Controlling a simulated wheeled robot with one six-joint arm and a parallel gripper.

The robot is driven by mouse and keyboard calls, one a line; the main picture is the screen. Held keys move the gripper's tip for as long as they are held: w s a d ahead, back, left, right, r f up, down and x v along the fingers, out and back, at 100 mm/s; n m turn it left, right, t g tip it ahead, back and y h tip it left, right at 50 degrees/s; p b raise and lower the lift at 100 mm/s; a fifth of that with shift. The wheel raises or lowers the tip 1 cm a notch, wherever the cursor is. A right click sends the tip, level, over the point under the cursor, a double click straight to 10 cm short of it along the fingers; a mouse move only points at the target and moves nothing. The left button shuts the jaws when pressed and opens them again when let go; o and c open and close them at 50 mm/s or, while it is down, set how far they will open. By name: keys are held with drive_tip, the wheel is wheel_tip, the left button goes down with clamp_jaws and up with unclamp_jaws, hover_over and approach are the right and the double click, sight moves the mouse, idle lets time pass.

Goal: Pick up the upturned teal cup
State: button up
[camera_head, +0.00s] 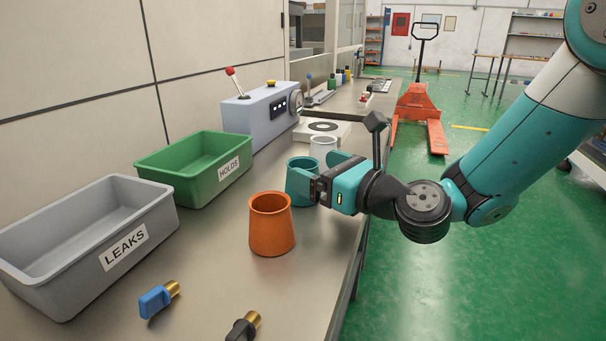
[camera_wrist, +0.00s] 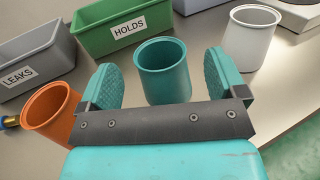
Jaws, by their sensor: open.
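The teal cup (camera_wrist: 165,75) stands on the steel bench, and it also shows in the head view (camera_head: 303,163), partly hidden by the near finger. Its upper end shows a round rim and a hollow; I cannot tell whether this is the mouth or a recessed base. My gripper (camera_wrist: 160,68) is open, low over the bench. Its two teal fingers stand to the left and right of the cup, with visible gaps in the wrist view. The cup sits at and just beyond the fingertips, and nothing is held.
An orange cup (camera_head: 271,228) stands nearby at near left, and a white cup (camera_wrist: 250,42) at far right. The grey LEAKS bin (camera_head: 160,215) and green HOLDS bin (camera_head: 232,180) line the wall. Blue-handled (camera_head: 155,300) and black-handled (camera_head: 240,328) fittings lie in front.

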sight(307, 163)
drive_tip(key=p+x, duration=0.1)
drive_tip(key=x, duration=0.2)
drive_tip(key=shift+s+r, duration=0.1)
drive_tip(key=shift+w+a+p, duration=0.35)
drive_tip(key=shift+w+a, duration=0.05)
drive_tip(key=c, duration=1)
